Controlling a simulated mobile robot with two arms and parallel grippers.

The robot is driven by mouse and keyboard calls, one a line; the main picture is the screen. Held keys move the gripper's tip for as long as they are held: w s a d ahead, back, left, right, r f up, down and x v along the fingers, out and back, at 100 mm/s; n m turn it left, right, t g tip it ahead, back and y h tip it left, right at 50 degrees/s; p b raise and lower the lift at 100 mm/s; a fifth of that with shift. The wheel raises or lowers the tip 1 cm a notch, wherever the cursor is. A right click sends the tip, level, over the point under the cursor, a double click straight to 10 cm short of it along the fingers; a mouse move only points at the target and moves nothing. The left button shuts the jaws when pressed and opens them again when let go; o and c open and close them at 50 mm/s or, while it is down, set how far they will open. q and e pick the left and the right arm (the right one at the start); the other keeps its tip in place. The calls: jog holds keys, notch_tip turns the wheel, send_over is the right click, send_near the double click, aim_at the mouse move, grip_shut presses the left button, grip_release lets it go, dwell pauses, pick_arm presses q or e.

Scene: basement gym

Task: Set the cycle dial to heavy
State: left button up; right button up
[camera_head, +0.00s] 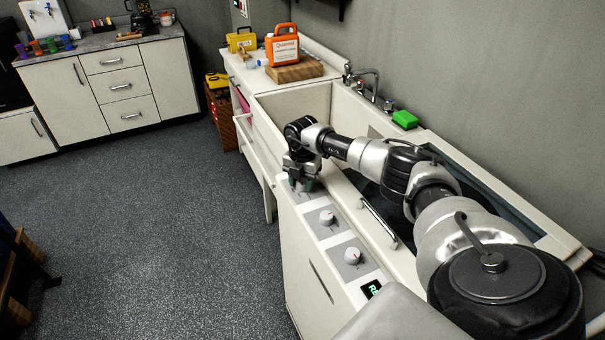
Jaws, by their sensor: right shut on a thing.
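A grey control panel along the front of a white top-loading washer (306,262) carries a row of dials. My right gripper (301,184) points down at the far end of this panel, shut on the far dial there. The gripper hides most of that dial, so its pointer and setting cannot be read. A middle white dial (327,217) and a near white dial (352,256) with a red mark are uncovered. The labels are too small to read, so I cannot tell which dial is which. My left gripper is not in view.
A lit display (372,288) sits at the panel's near end. A handle (378,223) lies on the washer lid, under my right arm. Beyond stand a sink (291,110), an orange jug (283,48) and a green sponge (405,119). The floor (160,220) at left is clear.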

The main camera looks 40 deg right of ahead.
aim_at(302, 182)
jog(key=shift+w+r+m+p, duration=0.15)
jog(key=shift+m+p, duration=0.15)
jog(key=shift+m, duration=0.6)
jog(key=o, duration=0.9)
jog(key=shift+o, duration=0.2)
notch_tip(302, 182, up, 11)
jog(key=b, duration=0.2)
jog(key=shift+f, duration=0.2)
jog(key=shift+f, duration=0.1)
